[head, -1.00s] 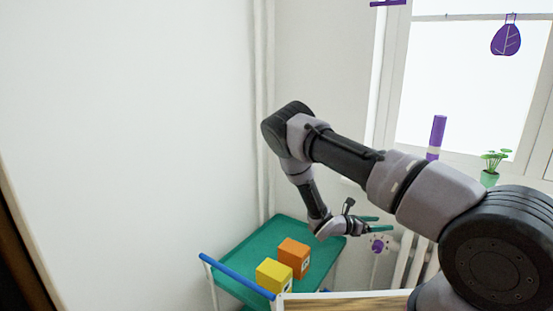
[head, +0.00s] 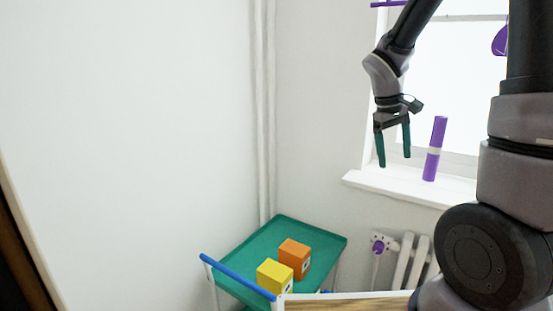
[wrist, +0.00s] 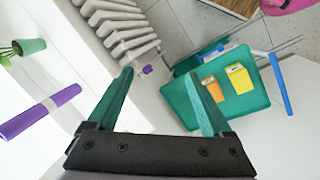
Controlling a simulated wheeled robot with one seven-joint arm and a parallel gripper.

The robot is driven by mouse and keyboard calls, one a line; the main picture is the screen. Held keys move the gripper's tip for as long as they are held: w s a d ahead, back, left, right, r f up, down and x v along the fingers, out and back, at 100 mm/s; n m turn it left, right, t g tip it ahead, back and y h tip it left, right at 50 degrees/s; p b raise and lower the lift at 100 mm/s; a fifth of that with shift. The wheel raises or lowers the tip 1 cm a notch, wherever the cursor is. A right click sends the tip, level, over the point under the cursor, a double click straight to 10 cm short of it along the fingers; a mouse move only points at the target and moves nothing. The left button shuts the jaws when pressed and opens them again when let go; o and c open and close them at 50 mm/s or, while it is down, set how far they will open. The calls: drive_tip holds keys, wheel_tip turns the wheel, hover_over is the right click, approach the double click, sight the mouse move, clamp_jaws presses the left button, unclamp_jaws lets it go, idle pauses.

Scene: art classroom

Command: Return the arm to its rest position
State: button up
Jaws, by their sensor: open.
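My gripper (head: 394,152) is raised in front of the window, with its two green fingers pointing down. It is open and nothing is between the fingers. In the wrist view, the fingers (wrist: 160,95) stand well apart over the floor and cart below. My arm is folded upward at the right of the head view, clear of the cart and the sill. The wrist is above the level of the window sill (head: 400,186).
A green-topped cart (head: 250,245) carries an orange block (head: 294,254) and a yellow block (head: 273,276). A purple cylinder (head: 435,149) stands on the sill, right of my gripper. A potted plant (wrist: 28,47) shows in the wrist view. A radiator (head: 411,262) is below the sill.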

drive_tip(key=s+a+r+m+t+y, duration=0.2)
drive_tip(key=s+a+r+m+t, duration=0.1)
drive_tip(key=s+r, duration=0.4)
drive_tip(key=s+a+r+m+t+y, duration=0.3)
drive_tip(key=s+r, duration=0.3)
drive_tip(key=r, duration=0.2)
drive_tip(key=shift+s+a+m+t, duration=0.15)
drive_tip(key=shift+s+m+t, duration=0.25)
drive_tip(key=shift+m, duration=0.2)
